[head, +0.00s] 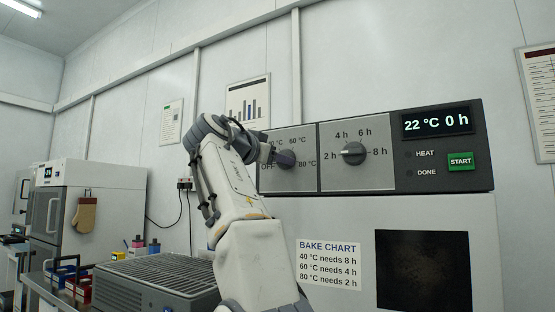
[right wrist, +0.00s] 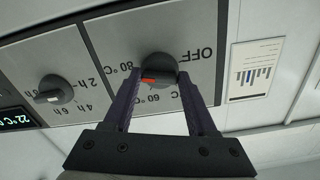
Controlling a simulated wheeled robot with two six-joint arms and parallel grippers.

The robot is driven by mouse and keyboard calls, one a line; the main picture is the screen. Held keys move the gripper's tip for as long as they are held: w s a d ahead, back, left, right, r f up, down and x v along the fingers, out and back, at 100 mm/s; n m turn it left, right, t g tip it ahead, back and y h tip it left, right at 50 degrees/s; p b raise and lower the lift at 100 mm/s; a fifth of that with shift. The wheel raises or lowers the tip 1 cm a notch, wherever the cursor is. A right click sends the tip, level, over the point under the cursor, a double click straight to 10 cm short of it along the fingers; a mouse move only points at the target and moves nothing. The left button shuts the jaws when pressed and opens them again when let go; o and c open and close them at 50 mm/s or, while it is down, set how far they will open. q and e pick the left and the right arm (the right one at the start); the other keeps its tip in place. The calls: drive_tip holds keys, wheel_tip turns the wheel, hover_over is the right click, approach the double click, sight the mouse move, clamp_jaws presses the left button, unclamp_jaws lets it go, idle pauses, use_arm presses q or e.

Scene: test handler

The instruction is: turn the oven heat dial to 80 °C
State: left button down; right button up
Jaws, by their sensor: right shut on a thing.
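The right gripper is shut on the dial. In the wrist view, which is upside down, the red mark on the dial appears to lie between the 60 °C and 80 °C labels; its exact setting is hard to tell. In the head view my right gripper (head: 282,157) partly covers the dial (head: 287,163) and its labels. The oven display (head: 436,122) reads 22 °C 0 h. My left gripper is not in view.
The time dial (head: 354,153) is beside the heat dial, with a green START button (head: 460,161) further right. A bake chart (head: 329,264) is on the oven front. A grey grated unit (head: 158,278) and a cabinet (head: 95,200) with a hanging mitt stand to the left.

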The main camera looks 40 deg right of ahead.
drive_tip(key=o, duration=1.4)
drive_tip(key=shift+c, duration=0.2)
drive_tip(key=b+v, duration=0.1)
drive_tip(key=v, duration=0.9)
drive_tip(key=shift+a+b, duration=0.2)
drive_tip(key=shift+b, duration=0.2)
drive_tip(key=shift+f, duration=0.1)
